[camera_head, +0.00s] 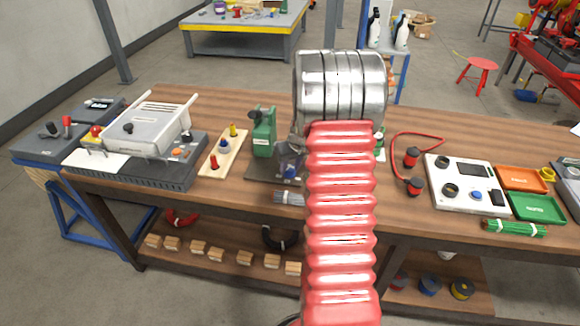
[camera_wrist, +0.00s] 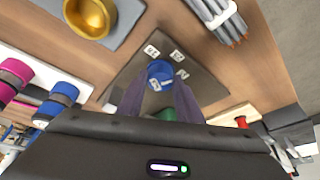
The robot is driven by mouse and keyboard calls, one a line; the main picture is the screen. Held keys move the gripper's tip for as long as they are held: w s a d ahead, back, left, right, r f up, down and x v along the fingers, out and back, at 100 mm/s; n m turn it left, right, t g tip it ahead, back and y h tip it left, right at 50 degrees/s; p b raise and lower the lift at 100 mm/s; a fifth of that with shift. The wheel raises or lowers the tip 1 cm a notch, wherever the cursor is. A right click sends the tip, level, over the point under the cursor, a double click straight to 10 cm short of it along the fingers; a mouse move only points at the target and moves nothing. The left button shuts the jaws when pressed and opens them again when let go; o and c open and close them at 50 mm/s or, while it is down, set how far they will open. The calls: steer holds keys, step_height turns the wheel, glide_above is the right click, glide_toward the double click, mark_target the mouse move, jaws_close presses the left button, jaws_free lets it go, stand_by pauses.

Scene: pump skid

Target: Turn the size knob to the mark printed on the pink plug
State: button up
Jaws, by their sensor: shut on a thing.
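The size knob (camera_wrist: 160,74) is blue and round, with a pale mark on its face. It stands on a dark plate (camera_wrist: 140,62) with several small white mark labels around it, too small to read surely. My gripper (camera_wrist: 160,84) is shut on the knob, one finger on each side. In the head view my gripper (camera_head: 290,158) is over the dark plate (camera_head: 258,170), and my red arm hides much around it. A pink plug (camera_wrist: 14,72) lies or stands at the left of the wrist view. I cannot make out its printed mark.
A green stand (camera_head: 264,132) is close by the plate. A wooden block (camera_head: 224,152) with coloured pegs is left of it. A bundle of grey rods (camera_head: 290,198) lies at the bench's front edge.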

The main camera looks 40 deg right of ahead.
steer(key=shift+m, duration=0.6)
steer(key=shift+w+a+m+g+h, duration=0.1)
steer(key=shift+m+g+h, duration=0.3)
steer(key=shift+m, duration=0.65)
steer(key=shift+a+m+g+h, duration=0.1)
steer(key=shift+m+h, duration=0.5)
steer(key=shift+m, duration=0.45)
steer(key=shift+d+m, duration=0.1)
steer(key=shift+m, duration=0.3)
steer(key=o, duration=1)
steer(key=shift+o, duration=0.2)
steer(key=v, duration=1.3)
steer(key=shift+a+r, duration=0.25)
steer(key=shift+r, duration=0.15)
